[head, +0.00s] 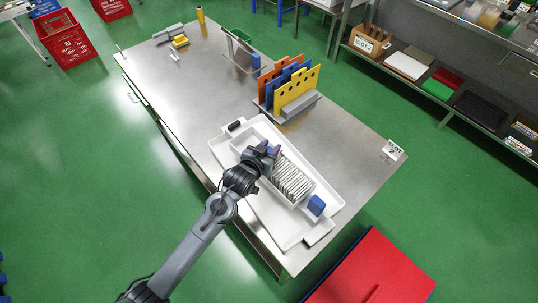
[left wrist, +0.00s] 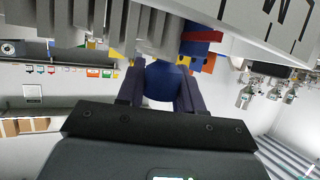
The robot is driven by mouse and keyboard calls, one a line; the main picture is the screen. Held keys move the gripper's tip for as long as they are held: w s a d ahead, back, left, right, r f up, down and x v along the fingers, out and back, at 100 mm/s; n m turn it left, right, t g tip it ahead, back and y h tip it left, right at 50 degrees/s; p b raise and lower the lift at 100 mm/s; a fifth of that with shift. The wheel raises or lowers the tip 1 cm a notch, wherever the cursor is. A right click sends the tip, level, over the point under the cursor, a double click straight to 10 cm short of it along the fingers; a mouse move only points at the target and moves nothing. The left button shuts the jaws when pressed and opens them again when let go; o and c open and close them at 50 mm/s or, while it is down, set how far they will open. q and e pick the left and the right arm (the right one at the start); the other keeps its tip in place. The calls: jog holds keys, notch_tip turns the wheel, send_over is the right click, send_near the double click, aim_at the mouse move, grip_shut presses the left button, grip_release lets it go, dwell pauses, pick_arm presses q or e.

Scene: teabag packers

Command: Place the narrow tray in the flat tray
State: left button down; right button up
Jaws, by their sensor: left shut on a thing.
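The large white flat tray (head: 256,209) lies on the metal table. The narrow tray (head: 303,205), with a row of upright pale teabags (head: 291,180), appears over or inside it; I cannot tell whether it touches the bottom. A blue block (head: 316,205) is at its near right end. My left gripper (head: 266,152) is at its other end, shut on a blue rounded piece (left wrist: 163,83) that shows between the fingers in the left wrist view. I cannot tell how that piece joins the narrow tray. The gripper hides part of this end. My right gripper is not in view.
Behind the trays stands a grey rack (head: 295,108) with orange, blue and yellow boards. A small sign (head: 393,150) is at the table's right edge. A red surface (head: 375,270) is at the front right. The table's left middle is clear.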

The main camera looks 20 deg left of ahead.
pick_arm(q)
jog(key=shift+w+a+f, duration=0.15)
jog(key=shift+w+f, duration=0.05)
jog(key=shift+w, duration=0.05)
notch_tip(320, 180, down, 3)
jog(key=shift+f+b, duration=0.2)
jog(key=shift+b, duration=0.15)
jog(key=shift+f, duration=0.25)
jog(key=c, duration=0.7)
grip_release()
jog(key=shift+f, duration=0.15)
